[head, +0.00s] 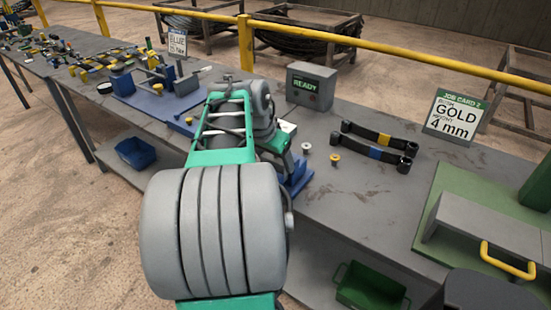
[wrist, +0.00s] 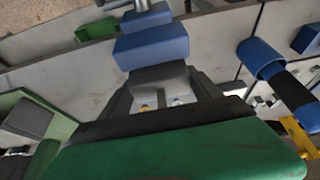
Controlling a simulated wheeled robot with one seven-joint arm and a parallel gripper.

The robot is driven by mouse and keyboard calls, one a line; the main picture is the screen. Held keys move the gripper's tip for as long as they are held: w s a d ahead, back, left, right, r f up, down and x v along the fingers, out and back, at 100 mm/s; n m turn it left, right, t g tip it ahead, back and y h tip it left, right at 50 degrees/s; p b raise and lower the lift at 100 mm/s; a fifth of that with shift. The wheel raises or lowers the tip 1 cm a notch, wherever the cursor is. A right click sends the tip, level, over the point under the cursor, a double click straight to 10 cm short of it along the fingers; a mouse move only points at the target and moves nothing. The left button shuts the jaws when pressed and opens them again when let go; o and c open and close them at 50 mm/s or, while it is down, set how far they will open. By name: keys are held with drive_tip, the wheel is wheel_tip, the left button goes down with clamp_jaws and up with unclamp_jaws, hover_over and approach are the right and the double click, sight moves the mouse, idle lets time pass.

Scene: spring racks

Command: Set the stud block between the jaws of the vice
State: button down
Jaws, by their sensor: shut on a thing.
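My gripper (wrist: 160,86) shows in the wrist view with its two dark fingers closed on a grey block, the stud block (wrist: 158,74). Small yellow and pale bits show between the fingers; I cannot tell whether they are its studs. The vice (wrist: 151,46) shows just beyond the block as two blue pieces with a gap between them. Whether the block touches it is unclear. In the head view the blue vice (head: 297,180) is mostly hidden behind my arm. The gripper's fingers and the block are not clearly visible there.
A silver bush (head: 306,147) and a gold bush (head: 335,160) stand on the bench, beside two black arms (head: 375,150). A grey READY box (head: 310,86) and a job card (head: 453,116) stand behind. A green fixture with a yellow handle (head: 508,260) is at right.

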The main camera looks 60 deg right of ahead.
drive_tip(key=shift+f, duration=0.2)
drive_tip(key=c, duration=0.6)
unclamp_jaws()
drive_tip(key=o, duration=0.6)
drive_tip(key=shift+c, duration=0.2)
drive_tip(key=shift+o, duration=0.2)
drive_tip(key=shift+f, duration=0.15)
drive_tip(key=shift+r+p, duration=2.5)
drive_tip(key=shift+r, duration=1.15)
